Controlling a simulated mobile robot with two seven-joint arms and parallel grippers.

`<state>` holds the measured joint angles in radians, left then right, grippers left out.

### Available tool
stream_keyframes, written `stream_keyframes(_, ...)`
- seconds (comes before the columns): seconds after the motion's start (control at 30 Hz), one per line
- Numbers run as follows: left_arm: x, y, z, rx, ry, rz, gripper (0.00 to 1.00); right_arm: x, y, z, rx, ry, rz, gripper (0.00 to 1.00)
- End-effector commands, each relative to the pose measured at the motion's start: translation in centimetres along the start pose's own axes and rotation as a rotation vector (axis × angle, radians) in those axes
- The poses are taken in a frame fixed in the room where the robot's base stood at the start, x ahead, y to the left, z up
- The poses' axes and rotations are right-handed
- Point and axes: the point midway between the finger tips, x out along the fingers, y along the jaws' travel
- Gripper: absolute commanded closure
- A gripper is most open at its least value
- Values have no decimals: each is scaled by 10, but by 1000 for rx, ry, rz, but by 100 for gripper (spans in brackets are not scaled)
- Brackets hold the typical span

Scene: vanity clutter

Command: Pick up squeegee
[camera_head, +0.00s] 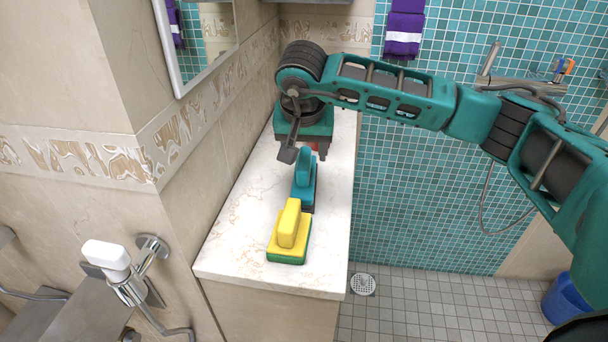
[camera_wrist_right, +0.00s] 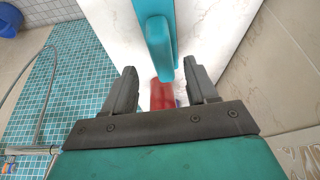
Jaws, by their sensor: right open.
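My right gripper (camera_head: 305,153) is open over the white counter, with its fingers pointing down. In the right wrist view its two fingers (camera_wrist_right: 160,76) are spread apart. A teal block with a raised handle (camera_head: 304,183) stands on the counter just in front of the gripper; its teal handle also shows in the right wrist view (camera_wrist_right: 158,45). A yellow and green block of similar shape (camera_head: 289,230) stands nearer the counter's front edge. A red item (camera_wrist_right: 162,96) shows low between the fingers, partly hidden by the gripper. I cannot tell for sure which of these is the squeegee.
The narrow marble counter (camera_head: 235,232) runs along the left wall, with bare room at its front. A mirror (camera_head: 203,35) hangs above. A blue bin (camera_head: 566,298) stands on the tiled floor.

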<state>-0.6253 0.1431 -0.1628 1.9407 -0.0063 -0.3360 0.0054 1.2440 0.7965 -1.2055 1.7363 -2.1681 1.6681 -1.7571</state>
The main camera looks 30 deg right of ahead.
Motion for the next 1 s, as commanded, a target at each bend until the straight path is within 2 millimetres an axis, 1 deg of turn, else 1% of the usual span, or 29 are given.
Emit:
stream_keyframes(0.33,-3,0,-2,-1,-4,1,0,45,-4,-2,-1,-3,0,43)
stream_keyframes(0.47,-3,0,-2,-1,-4,1,0,52,-3,-2,-1,-2,-1,43)
stream_keyframes(0.67,-3,0,-2,-1,-3,1,0,52,-4,-2,-1,-2,-2,44)
stream_keyframes(1.0,-3,0,-3,-1,-3,0,0,51,-4,-2,0,-1,-2,76)
